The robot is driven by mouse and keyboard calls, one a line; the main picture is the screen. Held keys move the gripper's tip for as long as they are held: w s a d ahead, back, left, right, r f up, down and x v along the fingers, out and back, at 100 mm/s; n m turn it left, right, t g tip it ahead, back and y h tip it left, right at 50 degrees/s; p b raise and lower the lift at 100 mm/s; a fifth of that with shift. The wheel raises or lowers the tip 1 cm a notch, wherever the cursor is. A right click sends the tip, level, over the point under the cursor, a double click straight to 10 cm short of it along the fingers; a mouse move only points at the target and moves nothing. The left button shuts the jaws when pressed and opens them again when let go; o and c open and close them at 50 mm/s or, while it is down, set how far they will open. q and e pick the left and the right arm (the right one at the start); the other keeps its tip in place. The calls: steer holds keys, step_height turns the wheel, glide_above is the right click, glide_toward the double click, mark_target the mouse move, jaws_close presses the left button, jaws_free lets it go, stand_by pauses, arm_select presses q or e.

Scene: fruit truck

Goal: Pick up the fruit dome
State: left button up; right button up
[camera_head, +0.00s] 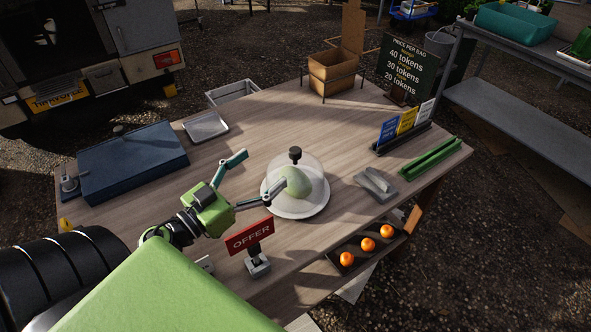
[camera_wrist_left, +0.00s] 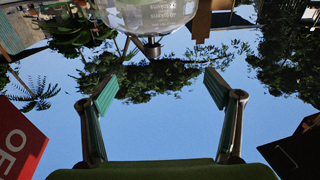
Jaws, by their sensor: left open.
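The fruit dome (camera_head: 315,172) is a clear cover with a black knob (camera_head: 295,153) on top. It stands on a round white plate (camera_head: 300,211) on the table, with a pale green fruit (camera_head: 297,182) inside. My left gripper (camera_head: 262,171) is open and empty, with its fingers spread to the left of the dome. One finger overlaps the dome's left side in the head view; I cannot tell if it touches. In the left wrist view, the dome (camera_wrist_left: 150,12) appears upside down at the top, its knob (camera_wrist_left: 152,49) above and between the open fingertips (camera_wrist_left: 161,86). My right gripper is out of view.
A red OFFER sign (camera_head: 249,236) stands close below the left gripper. A grey scoop-like object (camera_head: 376,186) lies right of the dome. A blue case (camera_head: 133,163), a metal tray (camera_head: 206,127), a cardboard box (camera_head: 333,73) and price cards (camera_head: 406,122) stand around. Tabletop behind the dome is clear.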

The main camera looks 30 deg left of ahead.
mark_target(294, 163)
arm_select(q)
steer(key=shift+g, duration=0.8)
steer(key=w, duration=0.1)
steer(key=w+d+f+p, duration=0.1)
steer(key=w, duration=0.1)
steer(key=w+d+f, duration=0.1)
steer(key=shift+w+d+f+p, duration=0.1)
steer(key=shift+w+f+p, duration=0.15)
steer(key=shift+p, duration=0.1)
steer(key=shift+w+d+f, duration=0.15)
steer(key=shift+w, duration=0.75)
steer(key=shift+w+d+f, duration=0.15)
steer(key=shift+w, duration=0.75)
steer(key=shift+w+d+f, duration=0.15)
steer(key=shift+w, duration=0.75)
steer(key=shift+c, duration=0.3)
steer(key=shift+s, duration=0.15)
jaws_close()
